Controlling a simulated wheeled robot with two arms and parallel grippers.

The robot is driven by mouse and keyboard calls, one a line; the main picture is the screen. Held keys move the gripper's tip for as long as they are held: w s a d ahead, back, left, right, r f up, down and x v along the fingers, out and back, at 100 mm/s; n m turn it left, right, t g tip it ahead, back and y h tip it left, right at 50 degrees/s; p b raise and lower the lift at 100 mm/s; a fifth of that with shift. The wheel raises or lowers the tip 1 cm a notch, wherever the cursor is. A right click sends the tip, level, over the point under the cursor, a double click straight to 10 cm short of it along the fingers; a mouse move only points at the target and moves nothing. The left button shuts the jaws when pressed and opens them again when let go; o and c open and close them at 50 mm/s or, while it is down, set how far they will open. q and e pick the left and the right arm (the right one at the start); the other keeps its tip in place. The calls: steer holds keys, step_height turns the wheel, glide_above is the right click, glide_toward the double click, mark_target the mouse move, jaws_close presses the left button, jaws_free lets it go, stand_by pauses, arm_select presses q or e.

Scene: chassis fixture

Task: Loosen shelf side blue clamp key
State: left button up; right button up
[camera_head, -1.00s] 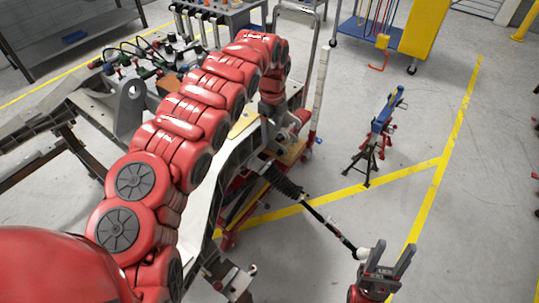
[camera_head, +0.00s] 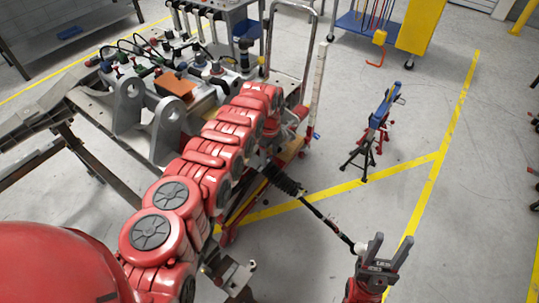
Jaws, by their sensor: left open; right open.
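I cannot make out the blue clamp key; it may be hidden or too small to tell. The chassis fixture with grey holed brackets (camera_head: 130,103) stands left of centre. My red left arm reaches in from the lower left across the picture, and its end is over the fixture's right side. The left gripper is hidden behind the arm's own links.
Valves and hoses (camera_head: 150,50) crowd the fixture's far side. An orange block (camera_head: 173,86) lies behind the brackets. A dark shock absorber with a rod (camera_head: 300,200) slants toward my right gripper. A blue-topped stand (camera_head: 380,115) stands on open floor at right. A yellow cabinet (camera_head: 424,27) is behind.

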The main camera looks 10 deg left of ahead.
arm_select(q)
steer(key=shift+c, duration=0.3)
jaws_close()
